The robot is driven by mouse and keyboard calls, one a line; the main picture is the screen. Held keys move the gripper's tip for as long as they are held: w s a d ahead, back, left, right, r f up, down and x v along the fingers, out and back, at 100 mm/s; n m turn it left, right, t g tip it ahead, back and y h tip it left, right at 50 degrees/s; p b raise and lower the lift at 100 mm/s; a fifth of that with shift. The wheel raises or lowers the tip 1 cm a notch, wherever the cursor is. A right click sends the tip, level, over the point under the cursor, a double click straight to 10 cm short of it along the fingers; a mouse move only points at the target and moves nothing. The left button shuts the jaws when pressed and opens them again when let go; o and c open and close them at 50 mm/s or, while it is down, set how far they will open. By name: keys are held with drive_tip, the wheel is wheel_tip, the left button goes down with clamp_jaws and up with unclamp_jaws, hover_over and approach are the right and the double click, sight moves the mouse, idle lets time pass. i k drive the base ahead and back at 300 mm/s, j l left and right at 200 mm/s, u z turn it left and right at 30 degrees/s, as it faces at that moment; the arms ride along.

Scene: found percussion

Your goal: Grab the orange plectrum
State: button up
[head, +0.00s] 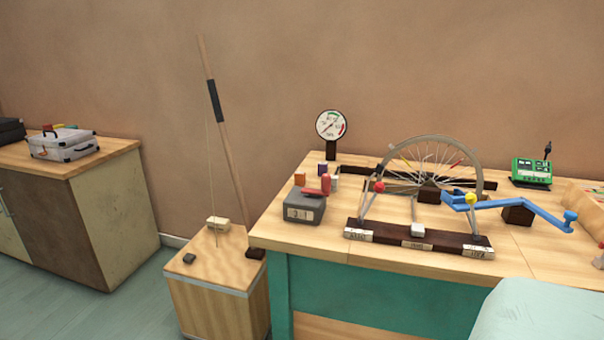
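No thing in the head view is clearly a plectrum. A small orange block (299,178) stands on the workbench, at the left behind a grey box; I cannot tell whether it is the plectrum. A thin orange piece (457,163) shows among the spokes of the bicycle wheel (437,139), too small to make out. My gripper is not in view.
The workbench (300,236) holds the wheel on a dark stand, a blue crank (540,211), a grey box (304,206), a dial gauge (331,125) and a green device (531,170). Left are a wooden box (215,295) with a leaning pole and a cabinet (110,205) with a suitcase (63,144).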

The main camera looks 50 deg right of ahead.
sight(299, 176)
drive_tip(key=i+j+z, duration=0.15)
drive_tip(key=z, duration=0.3)
drive_tip(key=i+j+z, duration=0.25)
drive_tip(key=z, duration=0.25)
drive_tip(key=i+j+z, duration=0.2)
drive_tip(key=j+z, duration=0.25)
drive_tip(key=i+j+z, duration=0.15)
drive_tip(key=z, duration=0.35)
drive_tip(key=j+z, duration=0.8)
drive_tip(key=j, duration=0.2)
drive_tip(key=i, duration=0.95)
